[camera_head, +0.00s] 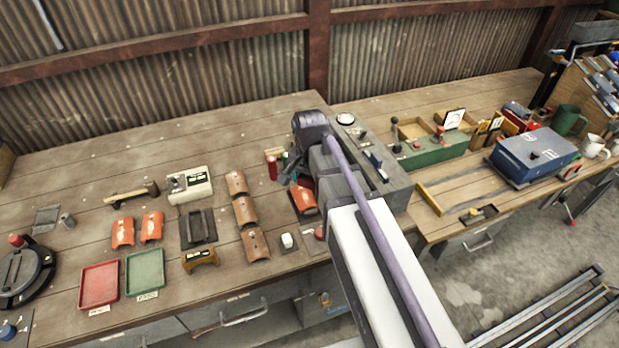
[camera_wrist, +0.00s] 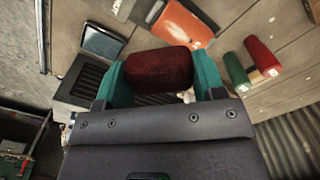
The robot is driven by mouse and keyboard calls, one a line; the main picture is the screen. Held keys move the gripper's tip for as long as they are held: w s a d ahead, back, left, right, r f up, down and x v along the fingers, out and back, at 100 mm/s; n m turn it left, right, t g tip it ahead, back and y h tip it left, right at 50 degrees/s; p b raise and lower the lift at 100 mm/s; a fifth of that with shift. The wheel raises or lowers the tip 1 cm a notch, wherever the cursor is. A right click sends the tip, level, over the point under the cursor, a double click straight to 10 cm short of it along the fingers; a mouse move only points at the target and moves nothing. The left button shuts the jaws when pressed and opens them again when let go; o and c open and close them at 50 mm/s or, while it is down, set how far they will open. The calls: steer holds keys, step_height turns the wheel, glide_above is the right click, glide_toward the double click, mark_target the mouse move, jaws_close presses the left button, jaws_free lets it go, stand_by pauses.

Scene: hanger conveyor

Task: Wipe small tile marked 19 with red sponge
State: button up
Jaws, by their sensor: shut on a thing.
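My gripper (camera_wrist: 162,76) has teal fingers and is shut on a dark red sponge (camera_wrist: 157,68). In the wrist view, an orange tile (camera_wrist: 184,30) lies on the bench just beyond the sponge, partly covered by it. I cannot tell whether they touch. In the head view, an orange tile (camera_head: 304,201) shows beside my arm's end, partly hidden by it. Two more small orange tiles (camera_head: 122,232) (camera_head: 152,226) lie further left. I can read no 19 on any tile. The sponge is hidden in the head view.
A red cylinder (camera_wrist: 264,58) and a green cylinder (camera_wrist: 236,75) stand close to the gripper. A dark box (camera_wrist: 83,84) is at the wrist view's left. Brown curved tiles (camera_head: 244,210), a red tray (camera_head: 99,284) and a green tray (camera_head: 145,272) lie left on the bench.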

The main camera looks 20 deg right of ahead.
mark_target(310, 206)
stand_by(0.4)
step_height(310, 206, down, 9)
steer(key=b, duration=0.9)
steer(key=shift+w+r, duration=0.25)
steer(key=shift+w, duration=0.15)
steer(key=shift+w+a, duration=0.15)
steer(key=shift+w, duration=1.35)
steer(key=shift+w+a, duration=0.15)
steer(key=shift+w, duration=1.35)
steer(key=shift+s+d, duration=0.15)
steer(key=shift+s, duration=1.6)
steer(key=shift+s+d, duration=0.15)
steer(key=shift+s, duration=1.55)
step_height(310, 206, up, 8)
steer(key=p, duration=0.7)
steer(key=shift+f+p, duration=0.2)
steer(key=shift+p, duration=0.15)
steer(key=shift+f, duration=0.1)
